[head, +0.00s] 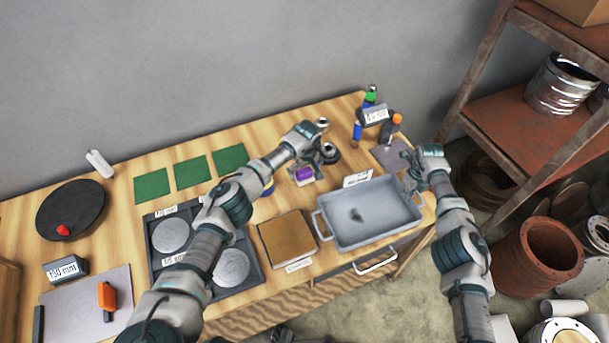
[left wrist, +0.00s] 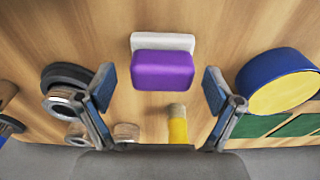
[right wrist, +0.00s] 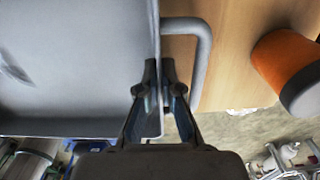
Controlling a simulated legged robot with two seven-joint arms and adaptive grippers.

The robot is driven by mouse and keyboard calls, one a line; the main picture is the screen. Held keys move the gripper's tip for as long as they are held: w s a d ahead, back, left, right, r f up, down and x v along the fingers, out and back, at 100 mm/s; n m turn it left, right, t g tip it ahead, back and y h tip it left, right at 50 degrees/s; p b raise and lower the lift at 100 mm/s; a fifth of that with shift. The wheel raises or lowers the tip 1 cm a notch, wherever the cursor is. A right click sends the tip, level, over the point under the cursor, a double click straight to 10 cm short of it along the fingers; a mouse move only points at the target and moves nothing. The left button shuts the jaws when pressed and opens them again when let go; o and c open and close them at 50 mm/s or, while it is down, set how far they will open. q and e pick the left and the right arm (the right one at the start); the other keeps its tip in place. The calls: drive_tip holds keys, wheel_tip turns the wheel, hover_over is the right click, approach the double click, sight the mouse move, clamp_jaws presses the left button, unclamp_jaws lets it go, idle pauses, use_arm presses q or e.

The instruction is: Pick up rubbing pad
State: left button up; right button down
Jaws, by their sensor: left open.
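The rubbing pad looks like a purple block (head: 305,174) with a white layer, lying on the wooden table. In the left wrist view the purple pad (left wrist: 162,71) is centred between and just beyond my fingertips. My left gripper (left wrist: 160,87) is open and empty, with a finger to each side of the pad and not touching it. In the head view my left gripper (head: 318,158) is right by the pad and partly hidden by its own wrist. My right gripper (right wrist: 160,78) is closed on the right wall of the grey tray (right wrist: 75,60), by its handle.
The grey tray (head: 350,243) stands right of the brown pad (head: 287,238). In the left wrist view, a dark ring (left wrist: 65,75), a yellow-capped item (left wrist: 177,125) and a blue-yellow roll (left wrist: 280,82) lie near my left fingers. Bottles (head: 370,97) stand at the back right.

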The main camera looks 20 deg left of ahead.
sight(304, 170)
use_arm(q)
drive_tip(key=shift+f, duration=0.1)
drive_tip(key=c, duration=1.4)
drive_tip(key=shift+o, duration=0.2)
wheel_tip(304, 170, up, 10)
drive_tip(key=shift+r, duration=0.1)
